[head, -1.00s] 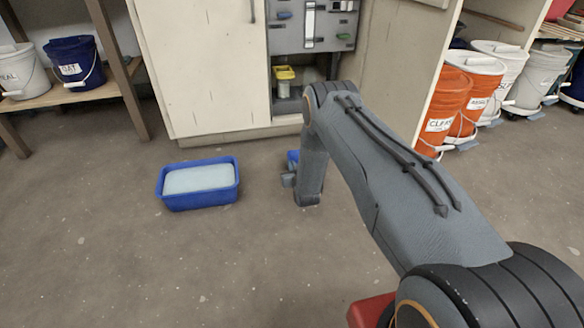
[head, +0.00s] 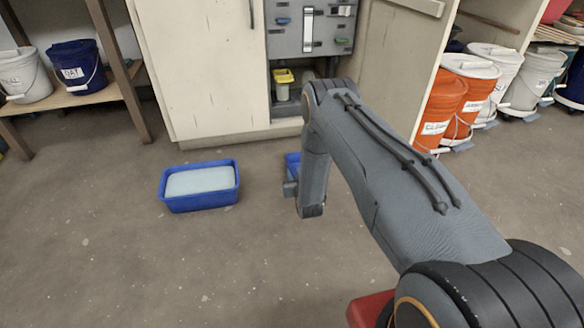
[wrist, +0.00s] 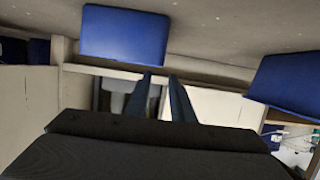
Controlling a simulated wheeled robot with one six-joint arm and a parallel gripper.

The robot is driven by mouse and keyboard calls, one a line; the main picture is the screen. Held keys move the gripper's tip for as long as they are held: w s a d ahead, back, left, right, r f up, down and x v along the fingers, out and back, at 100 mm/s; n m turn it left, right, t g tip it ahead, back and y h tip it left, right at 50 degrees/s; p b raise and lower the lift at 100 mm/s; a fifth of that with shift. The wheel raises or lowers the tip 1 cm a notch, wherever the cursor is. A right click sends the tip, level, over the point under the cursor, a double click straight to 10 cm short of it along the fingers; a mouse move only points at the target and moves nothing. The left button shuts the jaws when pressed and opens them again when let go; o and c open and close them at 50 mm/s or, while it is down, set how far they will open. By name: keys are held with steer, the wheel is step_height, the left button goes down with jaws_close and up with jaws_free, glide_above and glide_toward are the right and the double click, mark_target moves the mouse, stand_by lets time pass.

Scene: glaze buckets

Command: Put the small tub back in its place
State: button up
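A blue rectangular tub (head: 200,201) with pale contents stands on the floor left of my arm. A second blue tub (head: 292,160) shows only in part behind my wrist, in front of the open cabinet. The wrist view seems upside down. In it, one blue tub (wrist: 125,35) is at top centre and another (wrist: 285,85) at the right edge. I cannot tell from these views which is smaller. My gripper (wrist: 160,76) has its two fingers apart with nothing seen between them, clear of both tubs. In the head view my arm hides its fingers.
The open cabinet holds a yellow-rimmed container (head: 284,77) low down, under a grey panel (head: 312,32) with coloured parts. Orange buckets (head: 436,112) and white buckets (head: 500,80) stand at right. A left shelf (head: 75,97) carries a blue bucket (head: 77,68). The floor in front is clear.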

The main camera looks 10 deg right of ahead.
steer(key=p+v, duration=0.2)
steer(key=v, duration=0.4)
steer(key=w+a+r+n+g+y, duration=0.15)
steer(key=a+r+g, duration=0.25)
steer(key=a+r, duration=1.15)
steer(key=s+a+r+n+g+y, duration=0.1)
steer(key=s+a+r+g, duration=0.1)
steer(key=s+a+r, duration=0.35)
steer(key=s+a+r+n+g, duration=0.1)
steer(key=s+a+r+g, duration=0.15)
steer(key=s+r, duration=0.5)
steer(key=s+a+r+n+g, duration=0.1)
steer(key=s+a+r, duration=0.1)
steer(key=s+r, duration=0.55)
steer(key=s+a+r+n+g, duration=0.15)
steer(key=s+r, duration=0.25)
steer(key=s, duration=0.7)
steer(key=s+d+r+g, duration=0.1)
steer(key=s+d+r, duration=0.1)
steer(key=s, duration=0.8)
steer(key=s+d+r+n+g, duration=0.1)
steer(key=s+d+r+g, duration=0.1)
steer(key=s, duration=0.8)
steer(key=shift+s+d+r+g+h, duration=0.3)
steer(key=shift+d+r+h, duration=0.15)
steer(key=shift+d+r, duration=0.4)
steer(key=shift+d, duration=0.1)
steer(key=shift+r+p, duration=0.7)
steer(key=shift+p, duration=0.2)
